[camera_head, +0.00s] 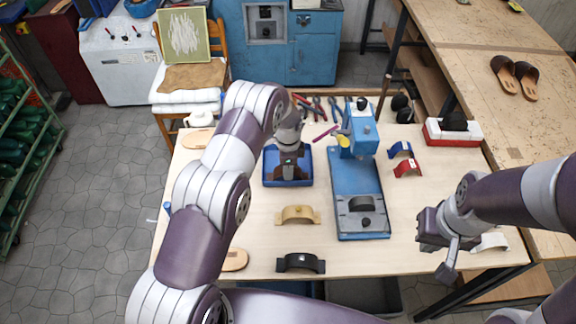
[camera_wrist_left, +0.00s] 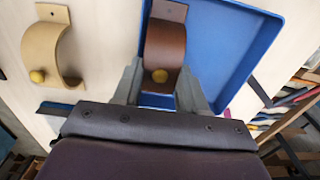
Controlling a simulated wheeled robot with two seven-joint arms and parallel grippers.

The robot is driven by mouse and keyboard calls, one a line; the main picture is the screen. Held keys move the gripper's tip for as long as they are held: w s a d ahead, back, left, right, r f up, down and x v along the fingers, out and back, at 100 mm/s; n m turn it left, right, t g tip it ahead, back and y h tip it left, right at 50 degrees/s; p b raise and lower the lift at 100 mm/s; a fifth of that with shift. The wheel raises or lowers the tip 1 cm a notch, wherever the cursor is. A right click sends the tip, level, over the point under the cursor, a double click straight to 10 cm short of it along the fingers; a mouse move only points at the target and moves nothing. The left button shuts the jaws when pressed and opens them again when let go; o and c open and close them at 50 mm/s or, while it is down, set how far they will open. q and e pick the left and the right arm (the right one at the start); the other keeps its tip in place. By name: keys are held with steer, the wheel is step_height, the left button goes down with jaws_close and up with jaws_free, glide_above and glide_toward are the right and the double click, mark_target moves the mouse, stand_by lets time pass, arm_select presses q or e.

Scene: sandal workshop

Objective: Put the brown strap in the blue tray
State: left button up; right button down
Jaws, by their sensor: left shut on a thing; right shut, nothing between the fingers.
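The brown strap (camera_wrist_left: 165,45) is a curved piece with a yellow knob, and it shows in the left wrist view between the fingers of my left gripper (camera_wrist_left: 160,88). My left gripper is shut on it, over the blue tray (camera_wrist_left: 262,28). I cannot tell whether the strap touches the tray floor. In the head view my left gripper (camera_head: 287,176) is over the blue tray (camera_head: 307,182) and hides most of the strap. My right gripper (camera_head: 432,240) is shut and empty above the right front of the table.
A tan strap (camera_head: 297,214) and a black strap (camera_head: 300,263) stand in front of the tray. A blue press (camera_head: 358,190) stands to its right. Blue (camera_head: 400,149) and red (camera_head: 407,168) straps lie further right. Tools (camera_head: 318,108) lie behind the tray.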

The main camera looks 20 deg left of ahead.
arm_select(q)
steer(key=shift+f, duration=0.15)
steer(key=o, duration=1.5)
steer(key=shift+w, duration=0.1)
steer(key=shift+r+p, duration=1.7)
steer(key=shift+r, duration=1.85)
